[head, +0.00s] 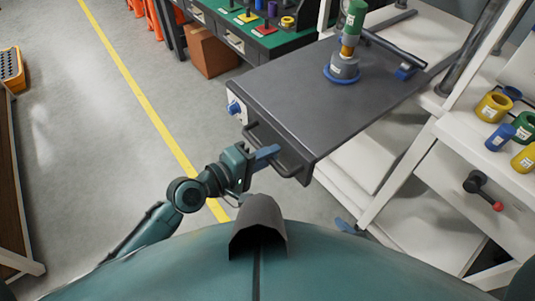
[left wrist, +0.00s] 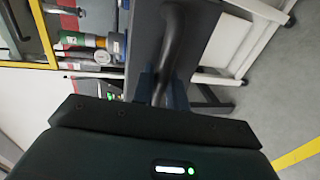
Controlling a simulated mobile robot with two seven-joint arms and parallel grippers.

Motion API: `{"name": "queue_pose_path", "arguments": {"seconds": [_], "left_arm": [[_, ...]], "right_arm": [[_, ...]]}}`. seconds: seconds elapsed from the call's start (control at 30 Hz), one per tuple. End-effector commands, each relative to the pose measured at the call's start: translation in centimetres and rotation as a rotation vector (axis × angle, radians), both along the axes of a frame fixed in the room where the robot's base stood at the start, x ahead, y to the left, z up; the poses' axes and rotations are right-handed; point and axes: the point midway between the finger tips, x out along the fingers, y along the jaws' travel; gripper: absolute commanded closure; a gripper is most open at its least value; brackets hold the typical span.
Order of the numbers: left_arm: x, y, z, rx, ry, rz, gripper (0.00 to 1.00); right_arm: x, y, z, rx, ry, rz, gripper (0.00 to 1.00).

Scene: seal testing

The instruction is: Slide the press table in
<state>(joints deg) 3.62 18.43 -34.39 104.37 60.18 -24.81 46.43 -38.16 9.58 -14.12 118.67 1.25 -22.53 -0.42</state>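The press table (head: 330,95) is a dark grey slab, pulled out from the white frame towards me. A dark bar handle (head: 285,164) runs along its near edge. A grey and green cylindrical fixture (head: 345,67) with a blue base ring stands on the slab. My left gripper (head: 266,153) is at the handle. In the left wrist view the handle (left wrist: 173,40) runs down between the blue fingers (left wrist: 161,92), which look closed around it. A small blue tip (head: 345,226) below the table looks like part of my right gripper; the rest is hidden.
A white bench (head: 459,185) with coloured rings and a red-knobbed crank (head: 483,190) stands at the right. A green-topped bench (head: 262,38) and a cardboard box (head: 210,52) are behind the table. The floor at the left, with its yellow line (head: 130,75), is clear.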

Motion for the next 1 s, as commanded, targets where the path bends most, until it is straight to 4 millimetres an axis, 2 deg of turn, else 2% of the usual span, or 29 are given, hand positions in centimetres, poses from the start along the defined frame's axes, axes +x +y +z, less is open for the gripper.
{"name": "queue_pose_path", "arguments": {"seconds": [0.13,0.67,1.0], "left_arm": [[0.0,0.0,0.0,0.001,0.001,0.000,1.00],[0.2,-0.2,0.0,0.000,0.000,0.000,1.00],[2.2,-2.9,0.0,-0.003,0.000,0.001,1.00]], "right_arm": [[0.0,0.0,0.0,-0.001,0.000,0.001,0.33],[0.0,0.0,0.1,-0.001,-0.001,0.001,0.33],[0.0,0.0,0.2,-0.001,0.000,0.001,0.33]]}}
